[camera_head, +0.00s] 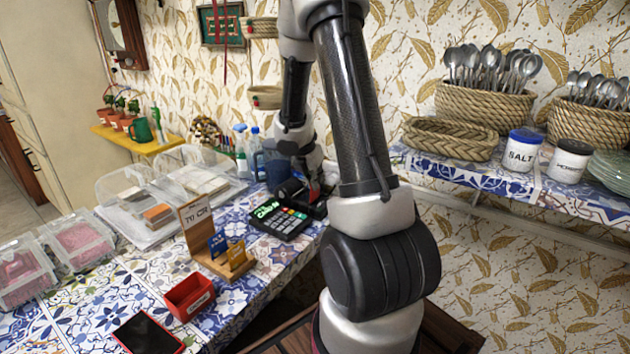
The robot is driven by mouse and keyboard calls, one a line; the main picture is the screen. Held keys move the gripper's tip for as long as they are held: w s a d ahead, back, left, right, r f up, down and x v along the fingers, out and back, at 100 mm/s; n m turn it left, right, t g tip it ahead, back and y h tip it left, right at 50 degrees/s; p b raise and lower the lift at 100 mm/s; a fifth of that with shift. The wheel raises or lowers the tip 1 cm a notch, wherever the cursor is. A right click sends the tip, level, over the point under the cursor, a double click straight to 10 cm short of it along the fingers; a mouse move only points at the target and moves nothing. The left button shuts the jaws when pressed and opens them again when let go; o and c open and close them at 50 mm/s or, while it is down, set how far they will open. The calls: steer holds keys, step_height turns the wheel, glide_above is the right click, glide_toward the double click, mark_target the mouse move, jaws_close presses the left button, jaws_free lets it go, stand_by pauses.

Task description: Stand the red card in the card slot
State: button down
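A wooden card holder (207,260) stands on the blue-tiled counter, with a blue card (218,243) and a yellow card (237,256) upright in it and a lettered board at its back. My gripper (306,192) is low over the counter, to the right of the holder and beside the black card terminal (279,222). A small patch of red (315,191) shows at my gripper; I cannot tell whether it is the red card. The fingertips are dark, small and partly hidden, so their opening does not show.
A red open box (190,296) and a dark tablet with a red edge (147,335) lie in front of the holder. Clear lidded containers (76,240) stand at left and behind. Bottles (241,150) and a dark blue jug (271,163) stand close behind my gripper.

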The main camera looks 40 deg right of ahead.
steer(key=shift+f, duration=1.4)
steer(key=c, duration=1.4)
jaws_free()
